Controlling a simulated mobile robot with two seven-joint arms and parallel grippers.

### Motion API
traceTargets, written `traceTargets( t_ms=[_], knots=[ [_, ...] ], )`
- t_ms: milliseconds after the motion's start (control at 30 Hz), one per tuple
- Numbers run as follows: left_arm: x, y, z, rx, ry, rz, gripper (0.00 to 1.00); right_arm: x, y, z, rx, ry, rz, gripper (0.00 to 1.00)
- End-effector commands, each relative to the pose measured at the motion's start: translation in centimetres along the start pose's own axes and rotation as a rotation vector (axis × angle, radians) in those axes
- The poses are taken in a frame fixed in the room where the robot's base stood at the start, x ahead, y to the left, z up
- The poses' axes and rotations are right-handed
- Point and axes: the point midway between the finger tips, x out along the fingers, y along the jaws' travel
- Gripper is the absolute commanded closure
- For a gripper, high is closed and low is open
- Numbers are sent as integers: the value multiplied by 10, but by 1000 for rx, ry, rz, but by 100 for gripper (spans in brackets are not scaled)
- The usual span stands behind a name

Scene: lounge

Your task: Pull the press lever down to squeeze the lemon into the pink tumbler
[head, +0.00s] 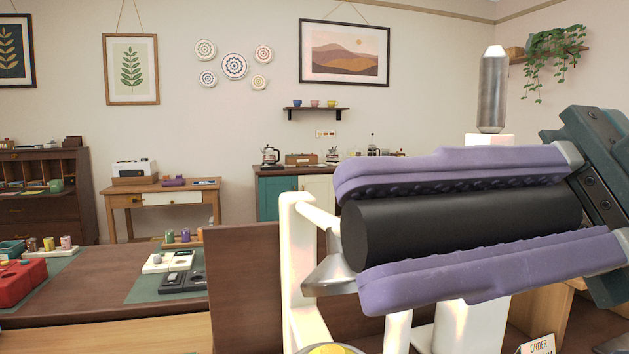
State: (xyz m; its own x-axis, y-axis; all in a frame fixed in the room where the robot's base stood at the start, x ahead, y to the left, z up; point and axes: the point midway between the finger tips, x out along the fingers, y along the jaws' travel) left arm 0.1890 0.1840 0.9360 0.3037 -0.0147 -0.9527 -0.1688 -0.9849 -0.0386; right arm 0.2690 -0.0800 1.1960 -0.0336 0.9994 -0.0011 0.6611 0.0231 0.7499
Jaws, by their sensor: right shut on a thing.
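My right gripper (480,225) fills the right of the head view. Its two purple padded fingers are closed above and below a thick black cylindrical grip (460,228), which looks like the press lever's handle. The press (296,262) shows as a cream-white frame behind and below the fingers. A grey metal cone (330,275) sits by the near end of the grip. A piece of yellow (330,349) shows at the bottom edge; I cannot tell if it is the lemon. The pink tumbler is not visible. My left gripper is out of view.
A brown table (100,290) spreads at the left with a red box (22,284) and a dark device on a green mat (146,291). A brown panel (243,285) stands beside the press. An order sign (538,346) is at bottom right.

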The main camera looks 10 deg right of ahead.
Motion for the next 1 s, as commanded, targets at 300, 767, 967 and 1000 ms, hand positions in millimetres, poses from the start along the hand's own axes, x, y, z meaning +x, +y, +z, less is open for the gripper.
traceTargets(
  t_ms=[300,767,967,1000],
  knots=[
    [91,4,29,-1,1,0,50,0,-77,61,-278,-1,1,100],
    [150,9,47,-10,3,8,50,0,-114,108,-512,-1,3,100],
    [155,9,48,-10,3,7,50,0,-116,113,-539,-3,3,100],
    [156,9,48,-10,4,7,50,0,-116,114,-540,-4,2,100]
  ],
)
